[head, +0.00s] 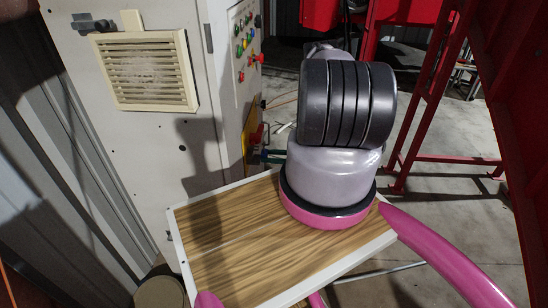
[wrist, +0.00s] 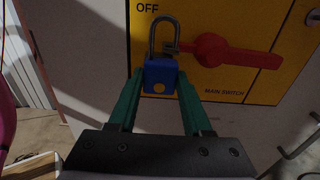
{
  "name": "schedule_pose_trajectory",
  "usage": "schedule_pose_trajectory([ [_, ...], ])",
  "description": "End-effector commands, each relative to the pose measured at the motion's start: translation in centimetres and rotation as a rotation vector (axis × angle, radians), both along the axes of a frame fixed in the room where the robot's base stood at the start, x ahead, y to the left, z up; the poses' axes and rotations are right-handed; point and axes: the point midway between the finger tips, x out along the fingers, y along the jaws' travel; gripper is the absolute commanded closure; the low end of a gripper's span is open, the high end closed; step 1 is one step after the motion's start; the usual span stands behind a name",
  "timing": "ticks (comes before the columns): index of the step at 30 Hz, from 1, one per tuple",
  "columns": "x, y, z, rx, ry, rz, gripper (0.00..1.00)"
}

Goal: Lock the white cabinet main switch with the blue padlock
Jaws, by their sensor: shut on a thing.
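In the wrist view, my gripper (wrist: 160,92) is shut on the body of the blue padlock (wrist: 160,72), with one green finger on each side. The padlock is upright, its metal shackle (wrist: 153,38) pointing up over the yellow main switch plate (wrist: 235,20). The red switch handle (wrist: 225,52) lies roughly level, its left end beside the shackle, below the word OFF. I cannot tell whether the shackle passes through the handle's hole or is closed.
The cabinet's side panel carries coloured buttons (head: 243,30). A vent grille (head: 145,70) is on its near face. A wood-topped surface (head: 230,250) lies in front. Red metal framing (head: 430,100) stands at right. A metal hook-like bar (wrist: 297,140) shows at lower right of the wrist view.

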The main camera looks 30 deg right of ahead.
Motion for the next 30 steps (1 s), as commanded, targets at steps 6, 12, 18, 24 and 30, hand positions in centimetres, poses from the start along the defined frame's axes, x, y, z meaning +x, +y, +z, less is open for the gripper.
schedule_pose_trajectory([
  [6, 0.7, 1.2, 0.0, -0.001, -0.001, 0.002, 0.91],
  [12, 1.4, 2.1, 0.0, -0.001, -0.002, 0.001, 0.91],
  [18, 1.8, 2.7, 0.0, 0.000, -0.001, 0.000, 0.91],
  [24, 2.0, 3.0, 0.0, 0.000, -0.001, 0.000, 0.91],
  [30, 2.0, 3.1, 0.0, 0.001, -0.002, 0.001, 0.91],
])
